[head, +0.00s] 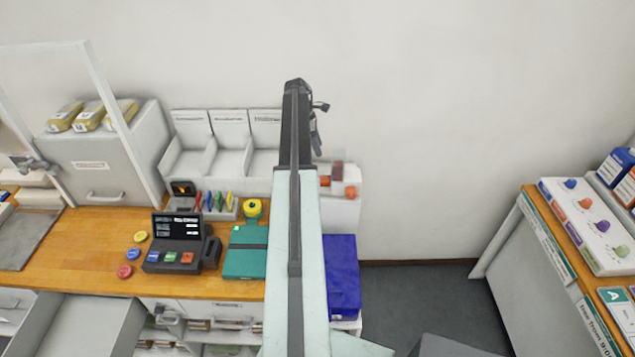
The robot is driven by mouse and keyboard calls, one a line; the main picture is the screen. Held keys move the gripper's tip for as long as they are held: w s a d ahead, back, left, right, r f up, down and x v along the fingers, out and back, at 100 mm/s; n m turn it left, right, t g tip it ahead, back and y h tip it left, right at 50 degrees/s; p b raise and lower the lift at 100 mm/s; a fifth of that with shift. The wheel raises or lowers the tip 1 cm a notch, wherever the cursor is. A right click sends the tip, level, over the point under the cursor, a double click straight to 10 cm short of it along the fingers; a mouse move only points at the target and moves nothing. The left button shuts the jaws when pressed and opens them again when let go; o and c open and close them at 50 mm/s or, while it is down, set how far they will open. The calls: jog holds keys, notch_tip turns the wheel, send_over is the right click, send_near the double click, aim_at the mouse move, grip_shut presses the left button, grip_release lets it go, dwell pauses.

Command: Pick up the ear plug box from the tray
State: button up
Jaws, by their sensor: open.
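I cannot make out for certain which thing is the ear plug box. A grey tray-like surface (27,240) lies at the left end of the wooden counter, cut by the picture edge; no box is clearly seen on its visible part. My gripper (318,117) shows small and dark beside the top of my arm, in front of the white wall. It is open, and I see nothing held in it. My arm hides part of the counter's right end and the things behind it.
The wooden counter (85,262) carries a dark terminal (178,252), coloured buttons, a teal folder (243,262) and white bins (232,128). A clear screen stands at left. An open drawer (85,322) juts out below. Grey floor lies between.

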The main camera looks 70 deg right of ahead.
jog(key=b, duration=0.9)
send_near(325, 179)
jog(key=f, duration=0.2)
jog(key=b+x, duration=0.7)
jog(key=shift+s+f, duration=0.2)
jog(key=shift+r, duration=0.2)
jog(key=shift+c, duration=0.4)
grip_shut()
